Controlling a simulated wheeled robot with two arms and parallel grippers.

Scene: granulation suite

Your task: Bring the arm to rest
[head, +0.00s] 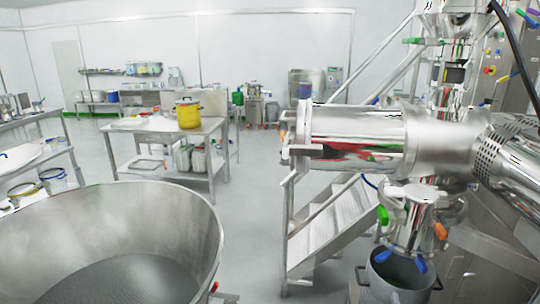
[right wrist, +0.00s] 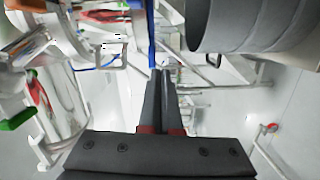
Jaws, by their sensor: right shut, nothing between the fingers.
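My right gripper (right wrist: 160,74) shows in the right wrist view as two dark fingers close together, with red patches at their base. It is shut and nothing shows between the fingers. A blue upright bar (right wrist: 151,35) appears right beyond the fingertips; I cannot tell whether they touch it. In the head view I cannot clearly pick out the right gripper's fingers among the shiny metal at the right. My left gripper is not in view.
A large steel bowl (head: 205,215) fills the lower left. A table (head: 150,133) bears a yellow container (head: 188,114). Open floor (head: 245,230) lies between.

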